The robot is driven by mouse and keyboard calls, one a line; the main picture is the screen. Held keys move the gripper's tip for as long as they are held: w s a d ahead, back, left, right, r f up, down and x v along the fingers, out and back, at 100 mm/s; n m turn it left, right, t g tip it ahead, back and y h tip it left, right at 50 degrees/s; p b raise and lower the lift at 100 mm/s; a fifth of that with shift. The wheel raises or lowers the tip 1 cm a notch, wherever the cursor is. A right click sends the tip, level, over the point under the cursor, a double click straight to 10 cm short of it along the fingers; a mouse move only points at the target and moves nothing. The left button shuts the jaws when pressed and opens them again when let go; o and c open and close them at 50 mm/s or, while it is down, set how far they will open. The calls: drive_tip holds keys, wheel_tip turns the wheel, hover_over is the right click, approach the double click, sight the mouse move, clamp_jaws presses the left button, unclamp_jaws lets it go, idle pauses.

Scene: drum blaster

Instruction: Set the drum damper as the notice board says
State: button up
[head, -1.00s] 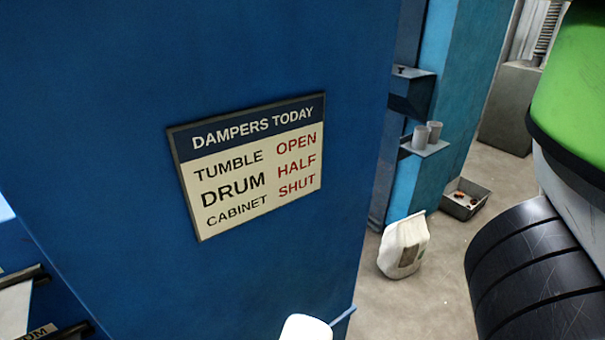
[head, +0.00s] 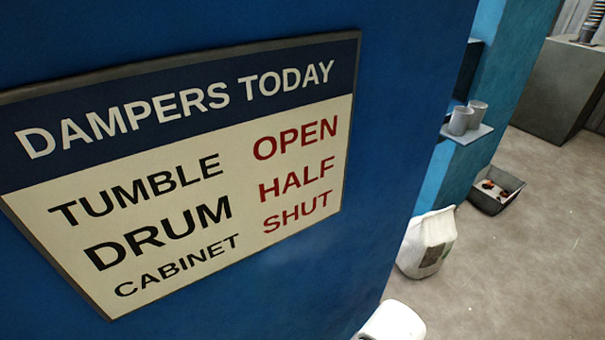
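The notice board (head: 190,125) fills the left half of the head view, fixed to a blue surface. Its dark header reads "DAMPERS TODAY". Its rows read TUMBLE OPEN, DRUM HALF and CABINET SHUT, with the settings in red. The drum damper is not in view. My gripper is not in view.
The blue panel (head: 400,130) stands close in front. To its right, a white sack (head: 428,243) and a grey tray (head: 497,190) with small items are on the floor. Two grey cups (head: 461,121) stand on a small shelf (head: 476,134). Open concrete floor (head: 530,270) lies at right.

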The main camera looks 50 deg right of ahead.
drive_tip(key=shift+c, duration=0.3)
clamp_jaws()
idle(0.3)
